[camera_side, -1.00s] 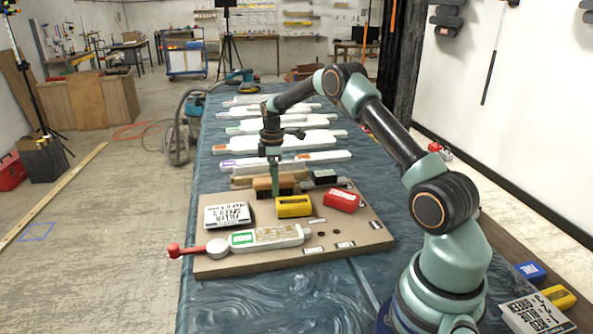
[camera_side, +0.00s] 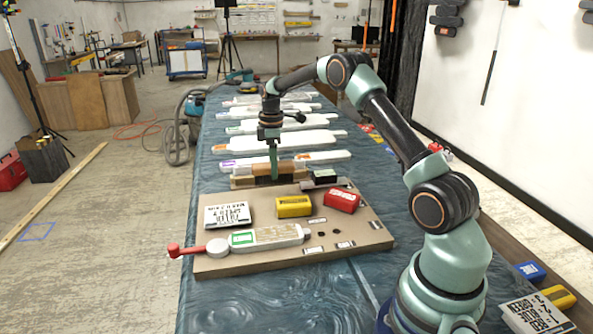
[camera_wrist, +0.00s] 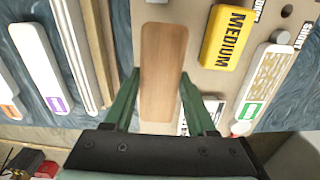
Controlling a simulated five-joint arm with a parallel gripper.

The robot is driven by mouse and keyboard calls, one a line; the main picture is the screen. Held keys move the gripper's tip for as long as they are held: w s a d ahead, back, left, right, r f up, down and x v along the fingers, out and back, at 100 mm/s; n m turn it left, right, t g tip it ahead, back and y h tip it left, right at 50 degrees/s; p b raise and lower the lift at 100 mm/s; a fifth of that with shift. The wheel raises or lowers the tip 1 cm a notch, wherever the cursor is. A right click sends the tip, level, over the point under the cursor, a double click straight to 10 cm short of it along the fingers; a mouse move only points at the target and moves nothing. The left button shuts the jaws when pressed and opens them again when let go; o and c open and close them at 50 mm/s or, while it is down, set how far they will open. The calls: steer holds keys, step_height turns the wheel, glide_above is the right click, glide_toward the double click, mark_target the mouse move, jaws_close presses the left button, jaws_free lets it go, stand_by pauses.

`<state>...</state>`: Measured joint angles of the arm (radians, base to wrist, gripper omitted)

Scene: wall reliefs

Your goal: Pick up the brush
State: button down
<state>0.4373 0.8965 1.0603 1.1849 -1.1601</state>
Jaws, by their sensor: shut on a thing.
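The brush (camera_side: 259,169) has a light wooden top and dark bristles below. In the side view it is between the green fingers of my gripper (camera_side: 274,168), near the back of the tan board (camera_side: 345,226). It appears raised a little, though the exact gap is hard to judge. In the wrist view the wooden back of the brush (camera_wrist: 163,75) lies lengthwise between the two fingers of my gripper (camera_wrist: 160,82). The gripper is shut on it. The bristles are hidden in the wrist view.
On the board are a yellow block (camera_side: 294,206), a red block (camera_side: 341,201), a white printed card (camera_side: 227,215) and a white paddle (camera_side: 268,237) with a green label. Several white paddles lie farther back on the blue table (camera_side: 235,290).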

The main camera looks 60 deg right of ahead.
step_height(320, 180, up, 15)
steer(key=shift+r, duration=0.1)
stand_by(0.3)
